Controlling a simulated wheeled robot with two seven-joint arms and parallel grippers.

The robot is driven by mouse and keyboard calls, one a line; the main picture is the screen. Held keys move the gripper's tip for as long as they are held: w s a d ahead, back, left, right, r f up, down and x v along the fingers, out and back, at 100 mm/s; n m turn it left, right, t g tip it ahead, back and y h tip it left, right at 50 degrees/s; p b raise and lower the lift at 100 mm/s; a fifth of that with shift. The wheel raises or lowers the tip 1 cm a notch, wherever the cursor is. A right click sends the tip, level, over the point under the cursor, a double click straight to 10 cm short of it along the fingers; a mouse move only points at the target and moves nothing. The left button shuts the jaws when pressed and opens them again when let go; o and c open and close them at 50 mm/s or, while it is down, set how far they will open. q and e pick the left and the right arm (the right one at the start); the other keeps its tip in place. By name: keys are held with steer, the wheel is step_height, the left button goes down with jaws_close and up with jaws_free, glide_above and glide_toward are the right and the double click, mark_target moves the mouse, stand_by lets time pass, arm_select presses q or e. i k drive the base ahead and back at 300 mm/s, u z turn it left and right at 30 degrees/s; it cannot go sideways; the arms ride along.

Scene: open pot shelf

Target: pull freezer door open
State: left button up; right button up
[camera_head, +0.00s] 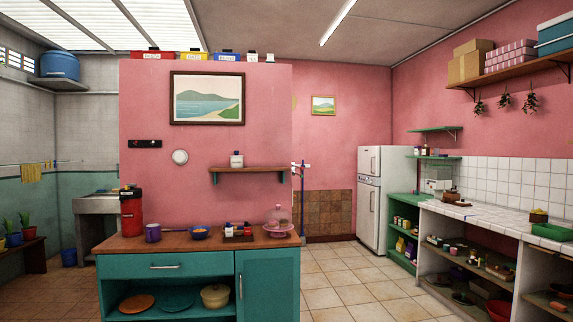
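A white two-door fridge (388,200) stands against the back wall, right of centre and well away from me. Its small upper door, the freezer door (369,161), looks closed, with a handle at its left side. The taller lower door (368,214) also looks closed. Neither of my grippers shows in the head view, so whether they are open or shut is hidden.
A teal cabinet (265,287) with a wooden top stands in front on the left. An open tiled counter (480,216) with shelves runs along the right wall. A green shelf unit (403,232) stands beside the fridge. The tiled floor (345,284) between them is clear.

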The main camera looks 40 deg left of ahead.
mark_target(368, 156)
steer(key=u, duration=0.75)
steer(key=i, duration=6.4)
steer(key=u, duration=0.55)
steer(key=i, duration=3.25)
steer(key=z, duration=0.6)
